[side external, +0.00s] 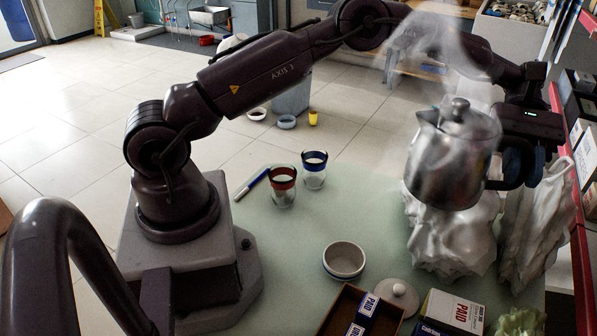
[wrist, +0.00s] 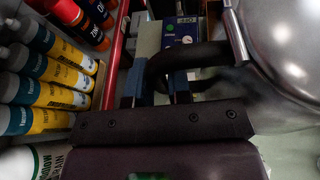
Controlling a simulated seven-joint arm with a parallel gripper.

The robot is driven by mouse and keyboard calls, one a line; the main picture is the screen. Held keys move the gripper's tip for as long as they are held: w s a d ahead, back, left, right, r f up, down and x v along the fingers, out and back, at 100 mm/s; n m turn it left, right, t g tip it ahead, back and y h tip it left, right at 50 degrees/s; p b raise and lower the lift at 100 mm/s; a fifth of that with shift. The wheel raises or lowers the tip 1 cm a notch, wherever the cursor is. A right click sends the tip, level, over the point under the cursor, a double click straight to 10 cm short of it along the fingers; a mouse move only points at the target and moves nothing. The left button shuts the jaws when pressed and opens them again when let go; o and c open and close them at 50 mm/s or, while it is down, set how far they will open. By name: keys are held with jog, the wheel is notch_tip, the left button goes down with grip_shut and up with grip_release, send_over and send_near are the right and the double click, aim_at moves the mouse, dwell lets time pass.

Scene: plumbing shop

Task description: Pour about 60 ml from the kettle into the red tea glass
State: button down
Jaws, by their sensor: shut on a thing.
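The metal kettle (side external: 452,160) is held up in the air over the right part of the table, nearly upright, with steam rising above it. Its spout points left. My gripper (side external: 522,168) is shut on the kettle's dark handle. In the wrist view my gripper's fingers (wrist: 155,88) close around the handle (wrist: 200,56), and the kettle body (wrist: 290,40) fills the upper right corner. The red tea glass (side external: 283,187), clear with a red band, stands upright on the table well left of the kettle. Its contents cannot be made out.
A blue-banded glass (side external: 314,169) stands just right of the red one. A marker (side external: 252,184) lies left of it. A white bowl (side external: 344,260), a lid (side external: 398,296), an open box (side external: 362,312) and crumpled white plastic (side external: 452,235) are nearby. Bottles (wrist: 45,75) line a shelf beside my wrist.

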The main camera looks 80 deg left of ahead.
jog(key=w+a+r+n+t+h, duration=0.2)
jog(key=w+a+r+n+t, duration=0.4)
jog(key=a, duration=0.4)
jog(key=w+a+f+n+t, duration=0.1)
jog(key=w+a+t, duration=0.1)
jog(key=a, duration=0.7)
jog(key=s+a+f+n+t, duration=0.1)
jog(key=s+a+f+t, duration=0.1)
jog(key=s+a+f, duration=0.3)
jog(key=s+a+f+n+t, duration=0.2)
jog(key=s+a+f, duration=0.3)
jog(key=a+f, duration=0.7)
jog(key=a, duration=0.3)
jog(key=shift+s, duration=0.15)
